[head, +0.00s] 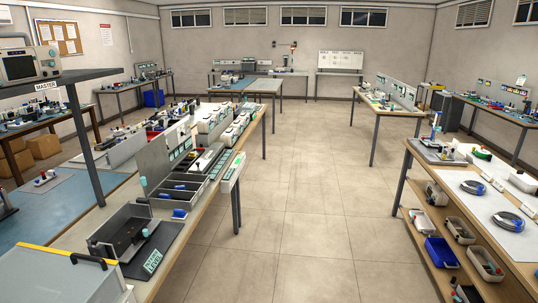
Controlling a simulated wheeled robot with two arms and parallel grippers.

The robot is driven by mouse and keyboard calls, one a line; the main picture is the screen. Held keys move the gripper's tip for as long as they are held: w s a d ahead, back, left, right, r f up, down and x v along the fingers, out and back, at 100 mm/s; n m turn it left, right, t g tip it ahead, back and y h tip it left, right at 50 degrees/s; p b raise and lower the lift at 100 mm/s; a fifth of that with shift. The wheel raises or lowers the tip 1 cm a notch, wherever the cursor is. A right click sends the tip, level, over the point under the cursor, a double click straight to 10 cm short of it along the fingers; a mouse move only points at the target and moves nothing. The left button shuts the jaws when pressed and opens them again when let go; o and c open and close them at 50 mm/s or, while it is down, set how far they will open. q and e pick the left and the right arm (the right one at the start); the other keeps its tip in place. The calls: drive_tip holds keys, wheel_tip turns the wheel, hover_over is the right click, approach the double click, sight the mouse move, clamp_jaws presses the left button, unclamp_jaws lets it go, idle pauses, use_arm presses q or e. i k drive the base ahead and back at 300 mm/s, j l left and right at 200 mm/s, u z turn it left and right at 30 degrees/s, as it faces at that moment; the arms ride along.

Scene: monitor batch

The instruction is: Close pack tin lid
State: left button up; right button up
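Neither of my grippers shows in the head view. I cannot tell for sure which thing is the pack tin. A dark grey open box-like container (104,232) stands on a dark mat near the front end of the left bench, with small blue and teal pieces by it. A grey divided tray (178,191) with blue items stands just behind it. No separate tin lid can be made out at this size.
The long left bench (222,167) carries several instruments and trays. A shelved bench (505,228) at right holds coiled cables and bins. A grey cabinet (45,280) with a yellow edge fills the front left. The tiled floor (315,215) between the benches is clear.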

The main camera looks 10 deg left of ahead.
sight(152, 160)
drive_tip(key=i+l, duration=0.1)
drive_tip(key=i, duration=0.55)
drive_tip(key=i+l+u, duration=0.15)
drive_tip(key=i, duration=0.45)
drive_tip(key=i+l, duration=0.15)
drive_tip(key=i, duration=0.5)
